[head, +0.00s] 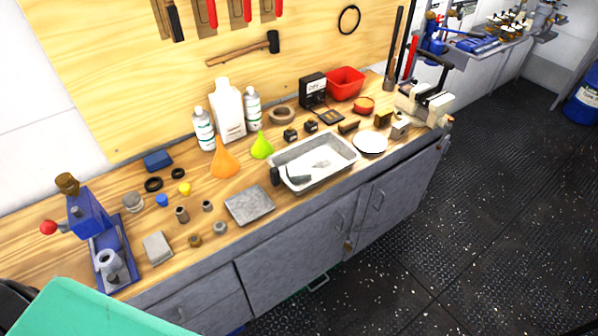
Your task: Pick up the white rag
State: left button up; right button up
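I cannot pick out the white rag for certain. A small white, irregular patch (321,164) lies in the shallow metal tray (346,160) on the workbench, and it may be cloth. A flat, round white thing (370,142) lies on the bench right of the tray; it looks more like a dish or disc. A pale block-like piece (157,248) lies near the front edge at the left. Neither of my grippers can be made out in this view.
The wooden bench (260,182) holds white bottles (228,110), orange (224,160) and green funnels, a grey plate (250,204), a red bin (345,83), a blue press (88,213) and a vise (425,103). A teal surface (85,312) fills the lower left. Dark floor (480,220) is open at right.

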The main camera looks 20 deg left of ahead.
aim_at(298, 172)
jog(key=i+l+u, duration=0.1)
jog(key=i+l, duration=0.6)
jog(key=l, duration=0.15)
